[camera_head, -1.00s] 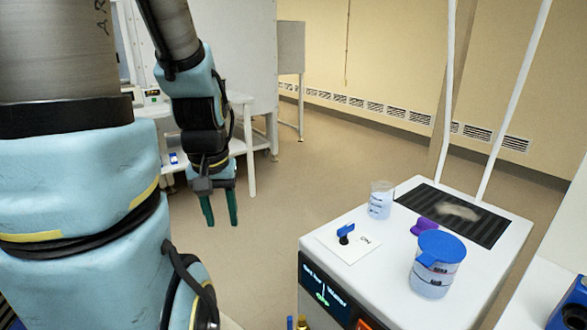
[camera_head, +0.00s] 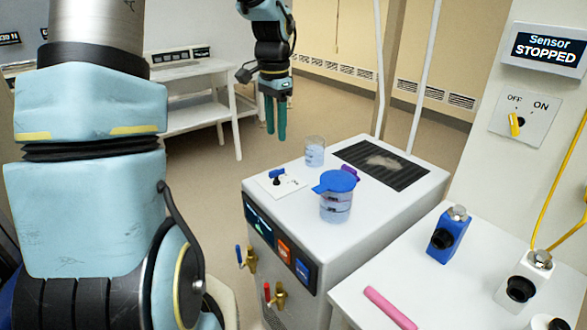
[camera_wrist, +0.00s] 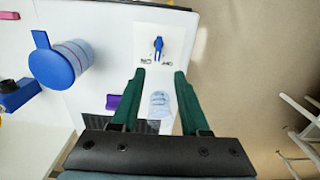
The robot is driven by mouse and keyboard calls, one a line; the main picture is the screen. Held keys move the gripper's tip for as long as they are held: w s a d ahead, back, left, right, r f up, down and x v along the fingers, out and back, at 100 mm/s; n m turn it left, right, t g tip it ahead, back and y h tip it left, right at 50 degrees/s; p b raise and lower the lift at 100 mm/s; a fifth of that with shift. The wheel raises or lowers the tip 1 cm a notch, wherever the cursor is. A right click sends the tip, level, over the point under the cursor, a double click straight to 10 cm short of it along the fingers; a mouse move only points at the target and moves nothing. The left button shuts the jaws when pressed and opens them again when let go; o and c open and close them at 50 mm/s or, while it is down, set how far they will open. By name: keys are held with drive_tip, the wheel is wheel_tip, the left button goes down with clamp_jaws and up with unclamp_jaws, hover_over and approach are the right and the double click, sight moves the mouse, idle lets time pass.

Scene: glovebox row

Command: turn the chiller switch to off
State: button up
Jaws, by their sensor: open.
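The chiller is a white box (camera_head: 375,225) with a dark grille on top and a lit front panel. Its switch, a blue knob (camera_head: 277,177) on a white plate, is at the top's near left corner. My gripper (camera_head: 276,130) hangs fingers down behind the chiller's left side in the head view, apart from the switch. In the wrist view its two green fingers (camera_wrist: 159,77) are spread and empty, with the knob ahead between them.
A blue-lidded beaker (camera_head: 336,205), a clear beaker (camera_head: 315,153) and a purple object (camera_head: 351,173) stand on the chiller. A yellow wall switch (camera_head: 515,124) sits below a "Sensor STOPPED" display (camera_head: 547,49). A right-hand table holds a blue device (camera_head: 447,238) and pink rod (camera_head: 389,307).

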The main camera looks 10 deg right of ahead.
sight(280, 169)
drive_tip(key=f, duration=0.3)
drive_tip(key=f+p, duration=0.1)
drive_tip(key=f, duration=0.6)
drive_tip(key=shift+s+d+f+p, duration=0.1)
drive_tip(key=shift+d+f+p, duration=0.2)
drive_tip(key=shift+d+p, duration=0.1)
clamp_jaws()
